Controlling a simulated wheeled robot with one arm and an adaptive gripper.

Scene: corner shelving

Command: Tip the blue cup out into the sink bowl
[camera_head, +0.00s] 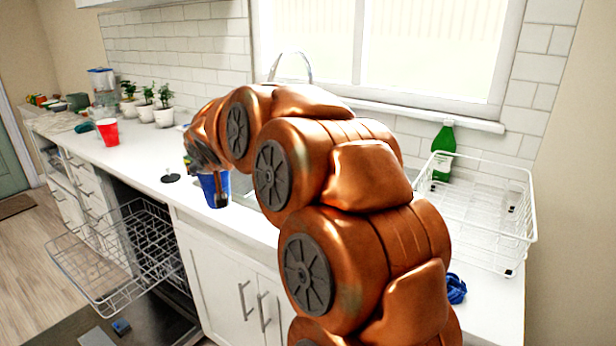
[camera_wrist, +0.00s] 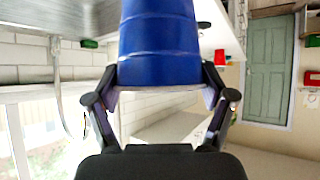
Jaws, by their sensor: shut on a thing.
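The blue cup (camera_head: 214,186) is held by my gripper (camera_head: 205,172) beside the near left part of the sink, and looks roughly upright. In the wrist view the blue cup (camera_wrist: 159,40) sits between the two fingers of my gripper (camera_wrist: 160,75), which are shut on it. The inside of the cup does not show. A little of the grey sink bowl (camera_head: 241,184) shows just right of the cup; my arm hides most of it. The curved faucet (camera_head: 292,56) rises behind my arm.
A black stopper-like piece (camera_head: 170,178) lies on the counter left of the cup. A red cup (camera_head: 107,131) and potted plants (camera_head: 163,108) stand farther left. A white dish rack (camera_head: 480,215) and green bottle (camera_head: 443,150) are on the right. An open dishwasher rack (camera_head: 125,250) juts out below.

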